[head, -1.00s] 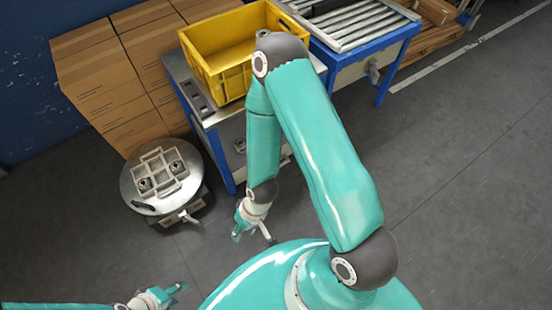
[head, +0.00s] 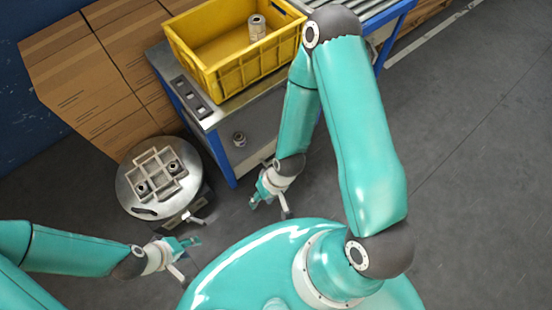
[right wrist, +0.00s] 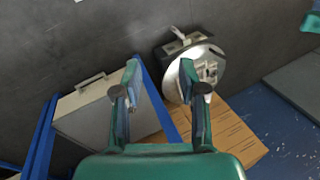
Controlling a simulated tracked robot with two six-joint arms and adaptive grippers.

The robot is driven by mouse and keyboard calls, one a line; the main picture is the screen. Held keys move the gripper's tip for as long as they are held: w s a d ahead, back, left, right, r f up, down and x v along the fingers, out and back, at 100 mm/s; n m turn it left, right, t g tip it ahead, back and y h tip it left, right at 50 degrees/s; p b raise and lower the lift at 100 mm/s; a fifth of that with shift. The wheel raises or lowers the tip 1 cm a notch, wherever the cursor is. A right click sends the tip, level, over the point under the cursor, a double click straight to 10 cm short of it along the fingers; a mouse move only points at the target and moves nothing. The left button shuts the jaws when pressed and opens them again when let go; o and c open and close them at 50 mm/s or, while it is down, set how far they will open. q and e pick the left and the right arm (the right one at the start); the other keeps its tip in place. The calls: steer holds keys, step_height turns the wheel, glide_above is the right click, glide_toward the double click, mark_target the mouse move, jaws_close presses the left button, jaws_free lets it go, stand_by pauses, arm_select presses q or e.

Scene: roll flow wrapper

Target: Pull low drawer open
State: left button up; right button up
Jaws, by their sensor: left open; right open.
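My right gripper (head: 264,192) is open and empty, low in front of the blue-framed table. In the right wrist view its two fingers (right wrist: 160,68) are apart with nothing between them. That view shows a pale drawer-like unit (right wrist: 95,118) in the blue frame, with a bar handle (right wrist: 90,82) left of the fingers. A dark box with a small handle (right wrist: 178,33) sits low under the round plate; this handle also shows in the head view (head: 194,217). I cannot tell which is the low drawer. My left gripper (head: 188,253) is open and empty below the round stand.
A round stand (head: 133,205) carries a grey divided holder with small rolls. A yellow crate (head: 238,78) with a roll (head: 257,28) stands on the table. Cardboard boxes (head: 75,75) stand behind. Grey floor is free at right.

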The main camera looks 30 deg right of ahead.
steer(key=w+d+f+n+t+b, duration=0.3)
steer(key=w+d+f+b, duration=0.3)
steer(key=f, duration=0.5)
steer(key=w+d+f+n+t+h+b, duration=0.1)
steer(key=w+d+f+n+t+b, duration=0.3)
steer(key=f+b, duration=0.65)
steer(key=w+d+f+n+t+b, duration=0.25)
steer(key=w+d+f+b, duration=0.35)
steer(key=f, duration=0.7)
steer(key=s+d+f+n+t+h+b, duration=0.1)
steer(key=s+d+f+n+t+b, duration=0.1)
steer(key=d+f+n+t+b, duration=0.5)
steer(key=s+d+f+n+t+h+b, duration=0.15)
steer(key=d+f+n+b, duration=0.25)
steer(key=f+b, duration=0.6)
steer(key=shift+g+y, duration=0.35)
steer(key=shift+g, duration=0.05)
steer(key=shift+w+a+f+b, duration=0.25)
steer(key=shift+w+b, duration=0.6)
steer(key=shift+w, duration=1.8)
steer(key=shift+w+a+b, duration=0.3)
steer(key=shift+w+b, duration=0.6)
steer(key=shift+w, duration=1.7)
steer(key=shift+w+a+f+b, duration=0.25)
steer(key=shift+w+b, duration=0.6)
steer(key=shift+w, duration=1.8)
steer(key=shift+a+r, duration=0.1)
steer(key=shift+n, duration=0.25)
jaws_close()
